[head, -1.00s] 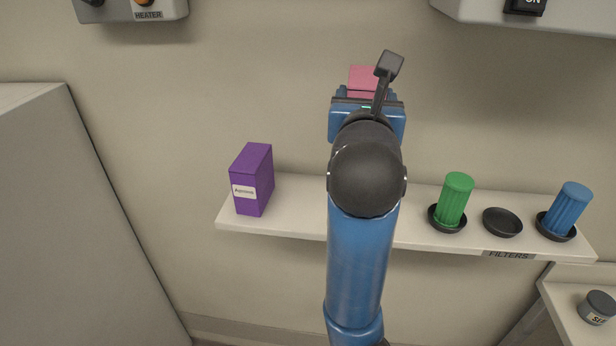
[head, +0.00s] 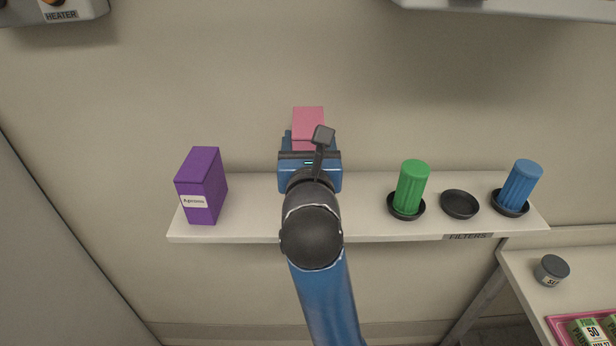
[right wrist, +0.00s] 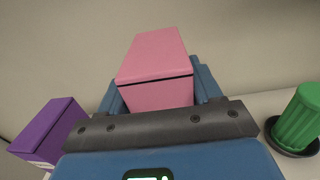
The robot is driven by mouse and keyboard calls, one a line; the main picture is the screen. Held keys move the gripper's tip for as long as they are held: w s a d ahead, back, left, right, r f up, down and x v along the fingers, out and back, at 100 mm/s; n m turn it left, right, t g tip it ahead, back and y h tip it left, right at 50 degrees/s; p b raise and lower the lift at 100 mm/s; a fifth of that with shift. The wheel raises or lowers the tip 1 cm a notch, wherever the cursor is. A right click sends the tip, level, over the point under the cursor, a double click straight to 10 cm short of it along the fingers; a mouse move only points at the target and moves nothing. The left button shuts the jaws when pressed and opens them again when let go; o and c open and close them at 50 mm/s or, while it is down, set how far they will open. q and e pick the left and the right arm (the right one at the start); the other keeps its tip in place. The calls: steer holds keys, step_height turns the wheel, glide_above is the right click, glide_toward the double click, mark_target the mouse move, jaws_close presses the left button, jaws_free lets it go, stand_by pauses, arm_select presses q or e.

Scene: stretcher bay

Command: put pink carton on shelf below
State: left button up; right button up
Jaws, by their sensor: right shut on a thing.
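The pink carton (head: 308,121) is held in my right gripper (head: 309,145), over the middle of the white wall shelf (head: 262,208). In the right wrist view the pink carton (right wrist: 157,70) stands up between the blue fingers of my right gripper (right wrist: 158,92), which is shut on it. The carton's lower part is hidden behind the gripper. Whether its base touches the shelf cannot be told. My left gripper does not show.
A purple box (head: 201,188) stands at the shelf's left end. A green filter (head: 412,188), an empty black dish (head: 459,204) and a blue filter (head: 520,186) stand toward the right. A lower table (head: 540,290) holds a grey jar (head: 551,270). Bare shelf lies either side of my arm.

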step_height(320, 180, down, 4)
steer(key=shift+s+f, duration=0.1)
steer(key=shift+f, duration=1.9)
steer(key=shift+f, duration=0.15)
steer(key=o, duration=1.3)
